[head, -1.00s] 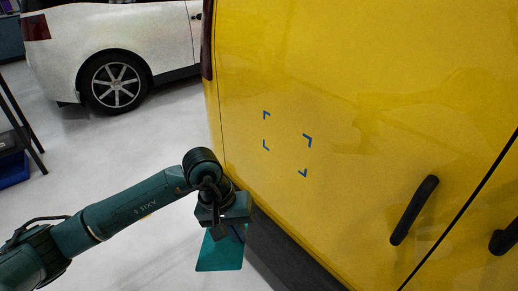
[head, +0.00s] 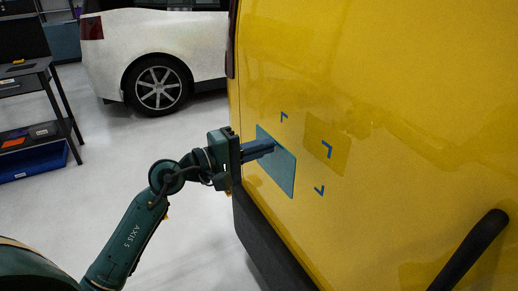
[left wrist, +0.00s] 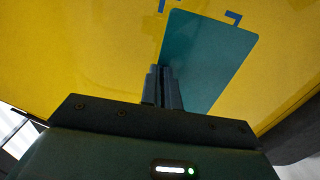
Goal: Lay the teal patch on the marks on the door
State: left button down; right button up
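The teal patch (head: 284,172) is upright near the yellow door (head: 400,130), roughly facing it. It also shows in the left wrist view (left wrist: 207,55). My left gripper (head: 272,147) is shut on the patch, with its fingers close together (left wrist: 163,85) in the wrist view. Blue corner marks show on the door: an upper one (head: 284,116), a right one (head: 327,149) and a lower one (head: 319,190). The patch lies left of these and hides the remaining corner. A darker patch-like shape on the door looks like a reflection, so the patch seems apart from the door. My right gripper is out of view.
A black door handle (head: 470,250) sticks out at the lower right. A dark lower sill (head: 265,240) runs under the door. A white car (head: 160,50) and a dark rack with a blue bin (head: 35,160) stand behind to the left. The floor between is clear.

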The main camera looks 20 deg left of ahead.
aim_at(277, 145)
pick_arm(q)
jog(key=p+x, duration=0.1)
jog(key=x, duration=0.5)
jog(key=shift+d+p, duration=0.15)
jog(key=shift+p, duration=0.25)
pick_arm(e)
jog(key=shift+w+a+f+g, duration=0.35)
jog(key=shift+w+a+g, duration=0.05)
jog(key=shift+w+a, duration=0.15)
pick_arm(q)
jog(key=shift+d, duration=0.1)
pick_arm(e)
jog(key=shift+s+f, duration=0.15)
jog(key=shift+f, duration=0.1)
pick_arm(q)
jog(key=shift+w+d, duration=0.35)
dwell(0.4)
jog(key=shift+b, duration=0.45)
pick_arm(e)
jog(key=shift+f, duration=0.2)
pick_arm(q)
jog(key=c, duration=2.1)
grip_release()
jog(key=o, duration=0.5)
jog(key=shift+o, duration=0.2)
